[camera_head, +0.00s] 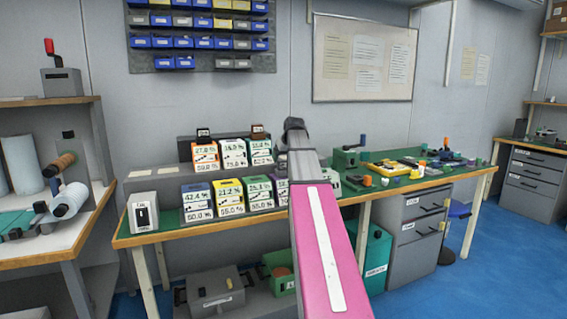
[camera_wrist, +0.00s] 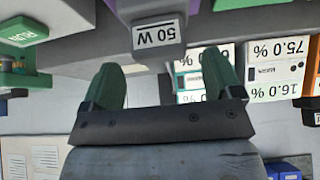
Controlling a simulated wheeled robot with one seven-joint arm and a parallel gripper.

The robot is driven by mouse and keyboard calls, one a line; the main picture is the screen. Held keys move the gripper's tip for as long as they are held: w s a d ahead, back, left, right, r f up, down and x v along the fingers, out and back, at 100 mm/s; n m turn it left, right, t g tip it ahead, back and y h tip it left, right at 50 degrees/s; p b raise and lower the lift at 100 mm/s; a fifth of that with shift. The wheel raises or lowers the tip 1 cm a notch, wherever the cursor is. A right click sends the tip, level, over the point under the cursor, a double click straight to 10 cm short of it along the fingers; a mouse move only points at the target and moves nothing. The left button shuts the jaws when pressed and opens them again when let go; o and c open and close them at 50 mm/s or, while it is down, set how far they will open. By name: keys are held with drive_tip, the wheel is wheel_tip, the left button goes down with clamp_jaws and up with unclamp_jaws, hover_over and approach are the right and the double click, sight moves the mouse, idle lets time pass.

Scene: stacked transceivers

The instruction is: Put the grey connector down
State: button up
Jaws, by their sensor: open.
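In the wrist view, which is upside down, my gripper (camera_wrist: 165,68) has two green fingers spread apart. A grey block with a white "50 W" label (camera_wrist: 158,34), which looks like the grey connector, lies between and just past the fingertips. Gaps show between it and the fingers, and nothing is clamped. It sits against a larger grey body; whether it rests there fully I cannot tell. In the head view my pink arm reaches over the bench and hides the connector and fingertips.
Stacked transceivers with percentage labels (camera_head: 230,199) stand on the green bench (camera_head: 190,237), left of my arm. A dark connector (camera_head: 203,134) sits on top of one. Tools and small parts (camera_head: 400,168) lie to the right. A green "RUN" block (camera_wrist: 24,32) is at the wrist view's upper left.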

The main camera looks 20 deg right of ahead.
drive_tip(key=v, duration=0.8)
